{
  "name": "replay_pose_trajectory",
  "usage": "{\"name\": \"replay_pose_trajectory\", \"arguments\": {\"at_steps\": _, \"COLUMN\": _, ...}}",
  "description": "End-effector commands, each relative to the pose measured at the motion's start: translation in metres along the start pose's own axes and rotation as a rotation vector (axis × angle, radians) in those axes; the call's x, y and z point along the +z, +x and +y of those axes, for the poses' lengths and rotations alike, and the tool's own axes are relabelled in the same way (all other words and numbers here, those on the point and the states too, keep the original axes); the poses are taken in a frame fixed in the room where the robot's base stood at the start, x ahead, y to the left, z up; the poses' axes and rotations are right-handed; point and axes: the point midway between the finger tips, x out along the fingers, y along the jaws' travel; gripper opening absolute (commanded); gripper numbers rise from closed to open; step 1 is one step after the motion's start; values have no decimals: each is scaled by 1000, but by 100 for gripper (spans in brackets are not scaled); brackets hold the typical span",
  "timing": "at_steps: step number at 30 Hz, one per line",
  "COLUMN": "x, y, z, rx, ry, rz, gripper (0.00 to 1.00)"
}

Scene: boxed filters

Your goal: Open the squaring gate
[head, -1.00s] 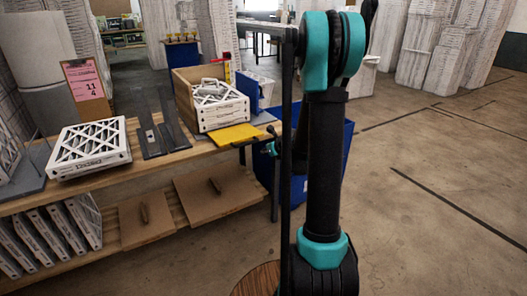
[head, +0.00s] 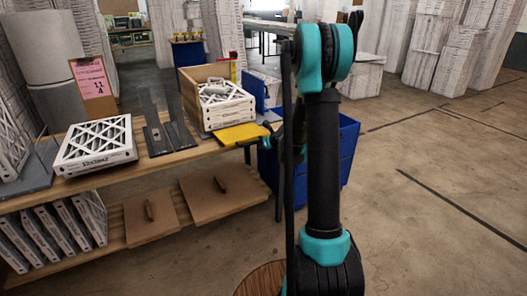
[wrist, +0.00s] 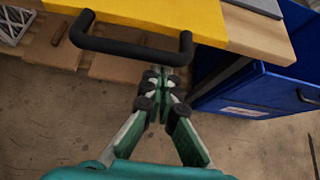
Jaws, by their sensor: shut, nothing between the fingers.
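The yellow panel (head: 240,135), which I take for the squaring gate, lies in front of the wooden box (head: 192,82) at the bench edge. In the wrist view the yellow panel (wrist: 150,14) fills the top, with a black bar handle (wrist: 130,46) on its near edge. My gripper (wrist: 160,88) is shut and empty, its fingertips just below the handle in the picture and apparently not around it. In the head view my arm partly hides the gripper. White-framed filters (head: 225,105) sit stacked in the box, beside an upright blue plate (head: 257,92).
A blue bin (head: 340,155) stands right of the bench; it also shows close to the gripper's right in the wrist view (wrist: 262,92). A boxed filter (head: 95,150) lies on the bench (head: 175,160). Several filters stand on the lower shelf. The floor at right is open.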

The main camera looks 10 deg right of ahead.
Motion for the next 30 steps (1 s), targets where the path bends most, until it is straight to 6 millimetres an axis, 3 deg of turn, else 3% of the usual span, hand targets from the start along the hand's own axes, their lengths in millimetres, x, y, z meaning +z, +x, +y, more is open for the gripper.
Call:
{"name": "replay_pose_trajectory", "arguments": {"at_steps": 12, "x": 4, "y": -2, "z": 0, "rx": 0, "ry": 0, "rz": 0, "gripper": 0}}
{"name": "replay_pose_trajectory", "arguments": {"at_steps": 22, "x": 42, "y": -21, "z": 0, "rx": 0, "ry": 0, "rz": 0, "gripper": 0}}
{"name": "replay_pose_trajectory", "arguments": {"at_steps": 30, "x": 47, "y": -23, "z": 0, "rx": 0, "ry": 0, "rz": 0, "gripper": 0}}
